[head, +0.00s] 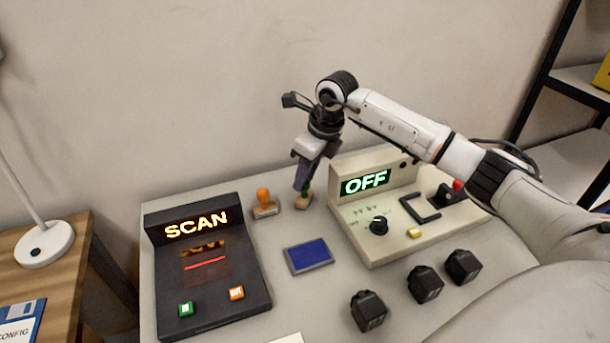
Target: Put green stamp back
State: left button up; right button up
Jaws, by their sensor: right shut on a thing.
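The green stamp (303,201) is at the back of the table, between the orange stamp and the cream device. Its wooden base and a bit of green handle show; the rest is hidden by my gripper. My right gripper (304,185) points down from above and is shut on the green stamp's handle. The base is at or very close to the tabletop; I cannot tell if it touches. The orange stamp (264,204) stands upright just to the left. My left gripper is not in view.
A blue ink pad (309,256) lies in front of the stamps. A black SCAN device (204,265) is at left, a cream device (385,225) reading OFF at right. Several black blocks (425,284) stand at front right. A wooden side table (62,270) holds a lamp.

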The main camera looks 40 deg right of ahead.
jog(key=o, duration=0.4)
jog(key=shift+f, duration=0.15)
jog(key=o, duration=0.4)
jog(key=shift+o, duration=0.2)
jog(key=shift+r, duration=0.2)
jog(key=v, duration=1.2)
